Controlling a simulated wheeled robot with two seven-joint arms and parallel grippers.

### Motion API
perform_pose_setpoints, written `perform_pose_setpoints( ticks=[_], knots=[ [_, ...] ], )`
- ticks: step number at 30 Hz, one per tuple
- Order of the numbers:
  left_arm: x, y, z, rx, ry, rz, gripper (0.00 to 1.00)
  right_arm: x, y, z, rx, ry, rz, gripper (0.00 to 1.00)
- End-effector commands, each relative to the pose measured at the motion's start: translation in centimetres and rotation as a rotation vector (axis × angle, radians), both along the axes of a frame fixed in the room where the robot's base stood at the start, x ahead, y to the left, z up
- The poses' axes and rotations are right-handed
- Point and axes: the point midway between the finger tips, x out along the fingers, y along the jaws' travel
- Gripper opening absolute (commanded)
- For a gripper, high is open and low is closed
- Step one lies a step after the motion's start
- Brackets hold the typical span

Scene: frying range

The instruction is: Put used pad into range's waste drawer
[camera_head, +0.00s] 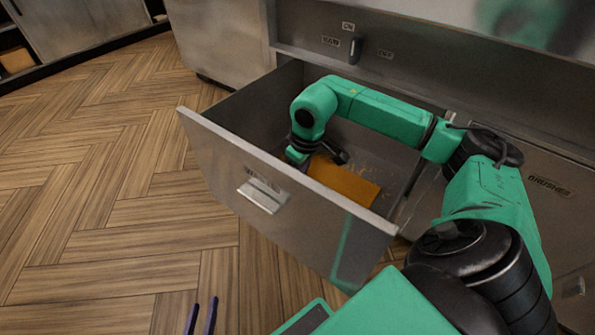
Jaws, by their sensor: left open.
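The waste drawer (215,152) of the range is pulled open, its label plate on the front. A flat orange-brown pad (345,183) lies inside on the drawer floor, with yellow crumbs around it. My right arm reaches over the drawer from the right, and its right gripper (304,165) points down inside, beside the pad's left end. Its fingers are mostly hidden behind the drawer front, so I cannot tell whether they touch the pad. Two dark fingertips of my left gripper (201,316) show at the bottom edge, apart and empty, over the floor in front of the drawer.
The range front (300,38) stands behind the drawer, with a small dark handle (355,50) and labels. A panel labelled for brushes (550,187) is at the right. Wooden floor (100,170) is clear at the left. A cabinet (80,30) stands at the upper left.

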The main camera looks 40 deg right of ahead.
Motion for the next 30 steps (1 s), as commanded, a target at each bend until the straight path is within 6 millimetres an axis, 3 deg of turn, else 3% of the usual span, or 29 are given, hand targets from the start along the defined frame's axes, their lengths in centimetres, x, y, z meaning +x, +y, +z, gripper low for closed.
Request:
perform_pose_setpoints(
  ticks=[5,8,18,21,30],
  knots=[
    [0.0,0.0,0.2,0.0,0.0,0.0,0.52,0.0,0.0,0.3,0.0,0.0,0.0,0.51],
    [0.0,0.0,0.8,0.003,0.004,-0.004,0.52,-0.2,-0.1,1.6,-0.002,-0.002,0.0,0.51],
    [0.0,0.2,4.9,0.04,0.047,-0.033,0.52,-1.7,-0.5,11.3,0.0,-0.003,0.0,0.51],
    [0.0,0.3,5.5,0.052,0.063,-0.04,0.52,-2.0,-0.6,13.3,0.001,-0.003,0.0,0.51],
    [0.0,0.4,5.6,0.065,0.078,-0.046,0.52,-2.3,-0.7,14.4,0.0,0.0,0.0,0.51]
  ],
)
